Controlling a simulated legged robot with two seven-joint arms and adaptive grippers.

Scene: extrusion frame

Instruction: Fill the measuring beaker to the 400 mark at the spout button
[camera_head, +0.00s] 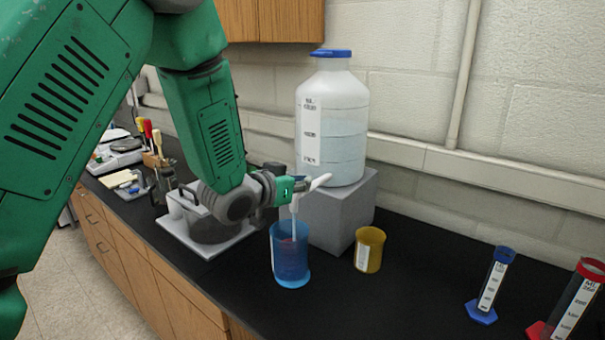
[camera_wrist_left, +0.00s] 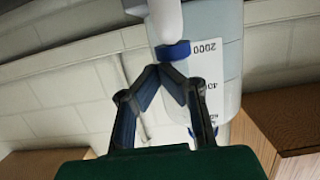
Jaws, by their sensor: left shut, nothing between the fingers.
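The blue measuring beaker (camera_head: 290,262) stands upright on the black counter below the spout, in front of the grey block. Its marks are too small to read, and I cannot tell the liquid level. The white spout (camera_head: 319,182) comes off the large jug (camera_head: 346,125); a pale vertical streak runs down from it into the beaker mouth. My left gripper (camera_head: 300,186) is at the spout, shut and empty. In the left wrist view, its fingertips (camera_wrist_left: 166,72) meet just below the blue spout button (camera_wrist_left: 172,51), touching or nearly touching it. My right gripper is out of view.
The jug sits on a grey block (camera_head: 345,215). A yellow beaker (camera_head: 369,250) stands right of the blue one. Blue (camera_head: 491,285) and red (camera_head: 574,305) graduated cylinders stand at the right. A hot-plate-like device (camera_head: 205,225) sits left, under my arm.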

